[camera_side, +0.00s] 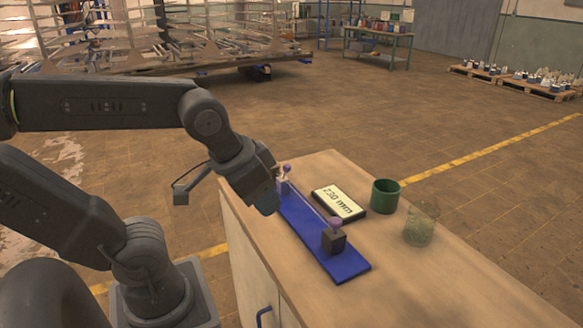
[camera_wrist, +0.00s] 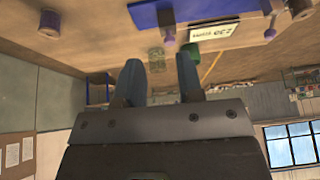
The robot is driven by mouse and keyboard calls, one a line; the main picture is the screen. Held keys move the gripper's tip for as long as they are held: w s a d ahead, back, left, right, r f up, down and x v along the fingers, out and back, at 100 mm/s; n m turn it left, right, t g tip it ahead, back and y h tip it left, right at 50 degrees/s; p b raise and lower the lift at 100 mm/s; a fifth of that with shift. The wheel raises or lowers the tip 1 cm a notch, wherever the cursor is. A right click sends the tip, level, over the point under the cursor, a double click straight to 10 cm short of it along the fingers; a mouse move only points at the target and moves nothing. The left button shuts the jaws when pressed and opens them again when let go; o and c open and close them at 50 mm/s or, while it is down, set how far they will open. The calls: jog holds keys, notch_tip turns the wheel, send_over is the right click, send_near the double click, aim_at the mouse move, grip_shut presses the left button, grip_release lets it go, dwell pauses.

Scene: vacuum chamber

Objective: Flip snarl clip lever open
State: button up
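A long blue base (camera_side: 325,243) lies on the wooden bench with a clip at each end. The near clip is a dark block (camera_side: 334,241) with a purple knob (camera_side: 335,222) on top. The far clip (camera_side: 284,186) has a purple knob too and is partly hidden by my gripper (camera_side: 266,197). I cannot tell which one is the snarl clip, nor how its lever stands. In the wrist view my gripper (camera_wrist: 159,78) has its two fingers apart with nothing between them. The blue base (camera_wrist: 190,11) shows at the top edge there, beyond the fingertips.
A black-framed plate reading 230 mm (camera_side: 338,203) lies right of the base. A green cup (camera_side: 385,196) and a clear glass (camera_side: 420,230) stand farther right. The bench's front right is clear. Its left edge runs close beside the base.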

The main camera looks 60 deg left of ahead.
jog(key=w+a+g+y, duration=0.1)
jog(key=w, duration=0.1)
jog(key=w+a+g+y, duration=0.1)
jog(key=w, duration=0.1)
jog(key=w+a+g+y, duration=0.1)
jog(key=w, duration=0.2)
jog(key=shift+a+f, duration=0.1)
jog(key=shift+a, duration=0.25)
grip_shut()
jog(key=w+a+f+g+y, duration=0.1)
jog(key=w+a+y, duration=0.1)
jog(key=w, duration=0.4)
jog(key=w+a+f+n+g+y, duration=0.1)
jog(key=w+a+f+g+y, duration=0.1)
jog(key=w+y, duration=0.2)
jog(key=shift+w+a+f+n+g+y, duration=0.25)
jog(key=shift+w+f+n+g+y, duration=0.05)
jog(key=shift+w, duration=0.65)
